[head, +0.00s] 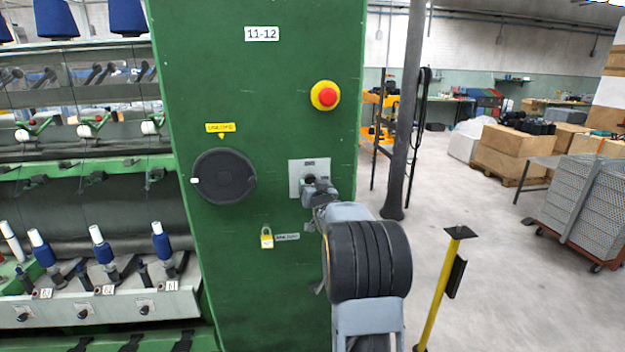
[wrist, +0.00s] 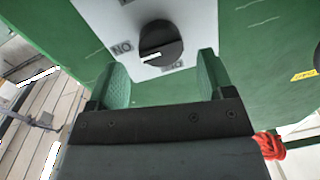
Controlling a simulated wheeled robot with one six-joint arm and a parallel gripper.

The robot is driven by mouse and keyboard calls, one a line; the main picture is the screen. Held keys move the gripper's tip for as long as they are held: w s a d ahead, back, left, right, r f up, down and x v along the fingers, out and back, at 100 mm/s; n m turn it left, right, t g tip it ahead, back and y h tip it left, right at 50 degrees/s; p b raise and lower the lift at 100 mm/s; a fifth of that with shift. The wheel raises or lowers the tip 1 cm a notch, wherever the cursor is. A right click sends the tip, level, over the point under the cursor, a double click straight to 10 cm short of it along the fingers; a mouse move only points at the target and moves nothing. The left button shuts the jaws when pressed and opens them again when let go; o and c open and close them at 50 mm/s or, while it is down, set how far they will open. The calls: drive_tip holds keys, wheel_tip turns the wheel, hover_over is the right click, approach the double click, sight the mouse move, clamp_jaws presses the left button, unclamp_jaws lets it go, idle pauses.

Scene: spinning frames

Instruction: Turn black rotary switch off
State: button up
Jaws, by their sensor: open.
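The black rotary switch (wrist: 160,44) sits on a light plate (wrist: 112,22) in the wrist view, with a white mark on its knob and a label reading "NO" to its left. Another label lies below the knob, partly hidden. My gripper (wrist: 160,72) is open, its two green fingers just short of the knob and on either side of it, with nothing between them. In the head view the switch plate (head: 296,176) is on the green cabinet, and my gripper (head: 312,186) is in front of it, hiding part of the switch.
The green cabinet (head: 240,110) also carries a red emergency button (head: 325,96) on yellow, a large black dial (head: 224,177) and a yellow padlock (head: 266,238). A yellow post (head: 440,290) stands right of my arm.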

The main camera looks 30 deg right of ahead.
sight(312, 182)
drive_tip(key=shift+p+x, duration=0.4)
drive_tip(key=shift+x, duration=1.5)
drive_tip(key=shift+c, duration=0.3)
